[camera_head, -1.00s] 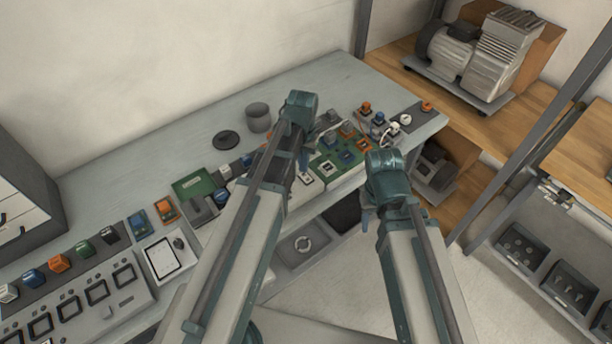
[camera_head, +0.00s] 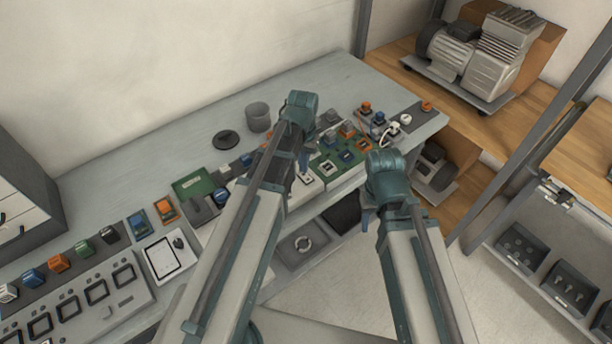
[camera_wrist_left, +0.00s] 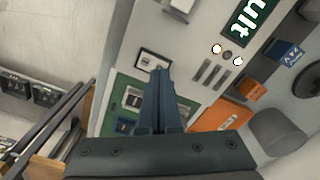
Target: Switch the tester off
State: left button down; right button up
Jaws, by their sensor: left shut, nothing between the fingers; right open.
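Two lit round lamps (camera_wrist_left: 216,48) flank a dark round button (camera_wrist_left: 227,55), beside dark slots. A white, black-framed rectangular part (camera_wrist_left: 154,61), possibly a switch, lies at the fingertips of my left gripper (camera_wrist_left: 162,74). The fingers are shut and empty; I cannot tell if they touch it. In the head view my left arm hides much of the tester. My right gripper (camera_head: 369,217) hangs open at the bench's front edge.
A green board (camera_head: 345,155) with small parts lies right of my left gripper. A grey cup (camera_head: 258,117) and black disc (camera_head: 226,140) stand behind. A compressor (camera_head: 480,55) stands on the wooden shelf.

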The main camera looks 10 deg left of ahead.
aim_at(304, 175)
pick_arm(q)
jog(key=shift+f+b, duration=0.75)
jog(key=shift+f, duration=0.05)
dwell(0.4)
notch_tip(304, 175, up, 7)
jog(key=p, duration=0.7)
jog(key=shift+r, duration=0.1)
jog(key=shift+s+d, duration=0.1)
jog(key=s+d+m+y, duration=0.1)
jog(key=s+d+m, duration=0.1)
jog(key=s+d, duration=0.8)
jog(key=s, duration=0.4)
jog(key=shift+d+f, duration=0.15)
jog(key=shift+f, duration=0.05)
jog(key=c, duration=1.5)
grip_release()
jog(key=shift+c, duration=0.2)
